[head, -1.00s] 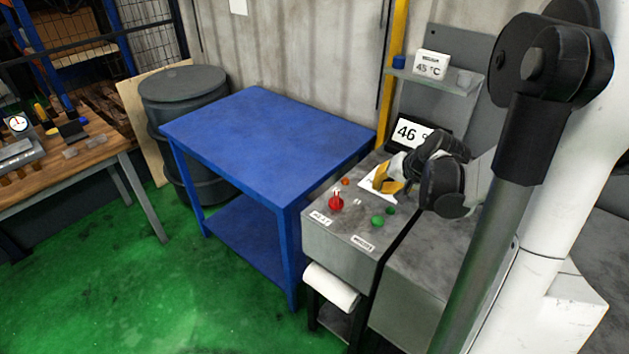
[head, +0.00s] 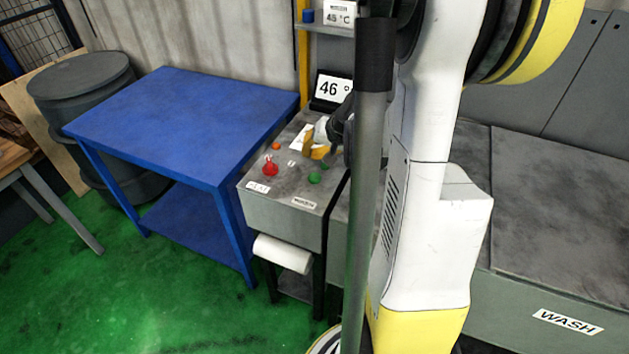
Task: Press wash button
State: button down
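The control box (head: 280,225) has a red mushroom button (head: 270,169), a small orange button (head: 276,146) and green buttons (head: 314,177) on its top. Two white labels on it are too small to read surely, so I cannot tell which button is the wash button. A dark jointed shape, probably the end of my arm, shows over the back of the box beside a yellow and white piece (head: 318,150). My gripper's fingers are not clear there, as my arm hides much of that area.
A blue table (head: 185,115) stands left of the box. A screen reading 46 (head: 331,89) is behind it, and a paper roll (head: 282,253) hangs at its front. A grey machine (head: 560,220) with a WASH label (head: 568,321) is right. Green floor is open front left.

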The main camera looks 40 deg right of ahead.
aim_at(311, 174)
notch_tip(311, 174, down, 5)
jog(key=b, duration=0.3)
dwell(1.3)
jog(key=shift+f+b, duration=0.45)
jog(key=shift+b, duration=0.2)
jog(key=shift+f+b, duration=0.55)
jog(key=shift+f, duration=0.1)
dwell(0.3)
jog(key=shift+r, duration=0.2)
jog(key=shift+r+p, duration=0.8)
jog(key=shift+r, duration=0.1)
notch_tip(311, 174, up, 5)
jog(key=p, duration=0.4)
